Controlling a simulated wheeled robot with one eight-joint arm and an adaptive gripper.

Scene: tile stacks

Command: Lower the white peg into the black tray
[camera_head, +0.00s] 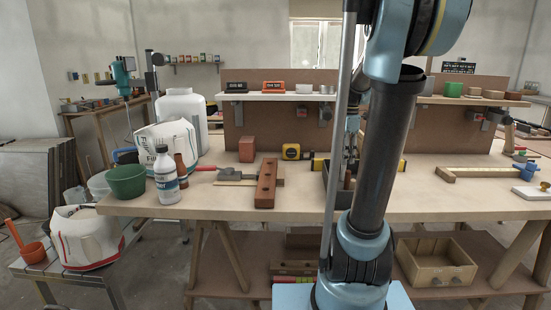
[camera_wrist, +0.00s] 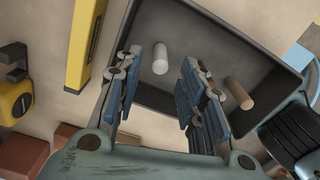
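The black tray (camera_wrist: 235,35) fills the upper middle of the wrist view. In the head view the tray (camera_head: 343,199) is on the workbench, mostly hidden behind my arm. The white peg (camera_wrist: 160,58) is within the tray's outline; I cannot tell whether it touches the floor. A brown peg (camera_wrist: 240,92) is in the tray to its right. My gripper (camera_wrist: 160,66) is open over the tray, with its fingers on either side of the white peg and a visible gap to each. In the head view my arm mostly hides the gripper.
A yellow level (camera_wrist: 84,45) lies left of the tray, with a yellow tape measure (camera_wrist: 14,100) beyond it. A reddish-brown block (camera_head: 266,183) and a trowel (camera_head: 232,174) lie left on the bench (camera_head: 225,203). Bare bench shows right of my arm.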

